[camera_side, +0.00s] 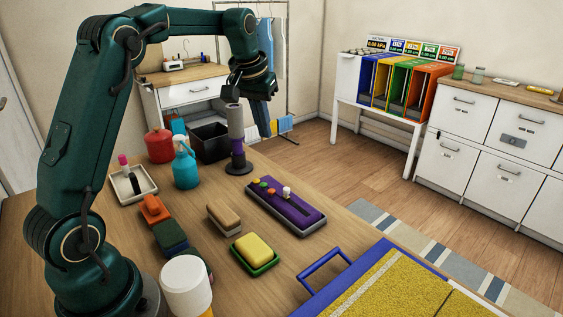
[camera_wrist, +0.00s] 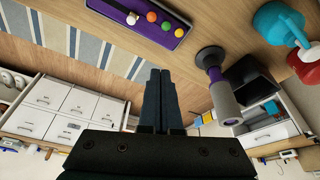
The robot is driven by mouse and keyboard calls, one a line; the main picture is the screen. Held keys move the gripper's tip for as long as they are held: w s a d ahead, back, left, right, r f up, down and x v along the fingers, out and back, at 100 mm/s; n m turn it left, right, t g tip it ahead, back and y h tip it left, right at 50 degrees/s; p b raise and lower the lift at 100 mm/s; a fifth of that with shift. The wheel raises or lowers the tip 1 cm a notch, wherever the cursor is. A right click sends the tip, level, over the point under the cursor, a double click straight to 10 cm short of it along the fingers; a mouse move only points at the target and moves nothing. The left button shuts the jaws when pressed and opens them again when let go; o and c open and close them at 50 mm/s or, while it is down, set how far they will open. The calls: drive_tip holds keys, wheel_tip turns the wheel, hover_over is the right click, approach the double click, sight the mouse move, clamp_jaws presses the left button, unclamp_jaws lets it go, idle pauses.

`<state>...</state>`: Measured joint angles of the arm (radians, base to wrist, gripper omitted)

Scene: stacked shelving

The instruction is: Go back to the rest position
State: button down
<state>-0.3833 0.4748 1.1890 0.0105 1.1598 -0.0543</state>
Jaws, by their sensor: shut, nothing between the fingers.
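My gripper (camera_side: 258,98) hangs from the raised green arm above the far part of the table, just right of the top of a grey and purple cylinder on a dark round base (camera_side: 236,140). In the wrist view my gripper (camera_wrist: 160,78) shows its two dark fingers side by side and shut, with nothing between them. The grey and purple cylinder (camera_wrist: 222,92) is to the right of the fingers there and looks apart from them. The wrist view is tilted, with furniture lying upside down.
A purple panel with coloured knobs (camera_side: 288,205), a teal spray bottle (camera_side: 185,166), a red canister (camera_side: 159,146), a black bin (camera_side: 211,143), a yellow sponge on a green tray (camera_side: 254,248) and a blue-handled yellow board (camera_side: 385,295) occupy the table. Free space surrounds the raised arm.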

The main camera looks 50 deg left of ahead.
drive_tip(key=s+d+r+m+t, duration=0.3)
drive_tip(key=s+d+r, duration=0.3)
drive_tip(key=s+d, duration=0.6)
drive_tip(key=s+d+f+m+h, duration=0.1)
drive_tip(key=s+d+f+m, duration=0.1)
drive_tip(key=s+f, duration=0.5)
drive_tip(key=shift+s+d+g, duration=0.3)
drive_tip(key=shift+s+d, duration=0.15)
drive_tip(key=shift+s, duration=0.75)
